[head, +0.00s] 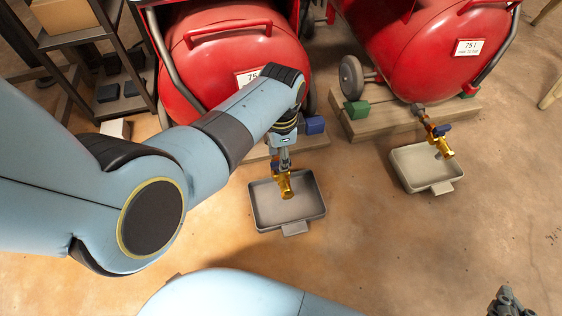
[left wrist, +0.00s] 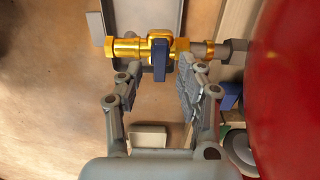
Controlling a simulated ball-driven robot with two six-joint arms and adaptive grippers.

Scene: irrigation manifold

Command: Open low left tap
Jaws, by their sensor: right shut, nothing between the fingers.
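The left tap is brass (head: 285,187) and sits low in front of the left red tank (head: 225,65). In the left wrist view, its brass body (left wrist: 127,48) runs across the picture. Its blue lever (left wrist: 160,61) points down the picture, across the pipe. My left gripper (head: 284,152) is at this tap in the head view. In the left wrist view, my left gripper (left wrist: 156,80) is open, with one finger on each side of the lever's end and visible gaps between. My right gripper (head: 508,302) is shut and empty at the bottom right, far from the tap.
A grey tray (head: 319,205) lies on the floor under the left tap. A second red tank (head: 425,50) on a wooden base has its own brass tap (head: 439,141) over another tray (head: 408,168). Shelving (head: 82,45) stands at the left.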

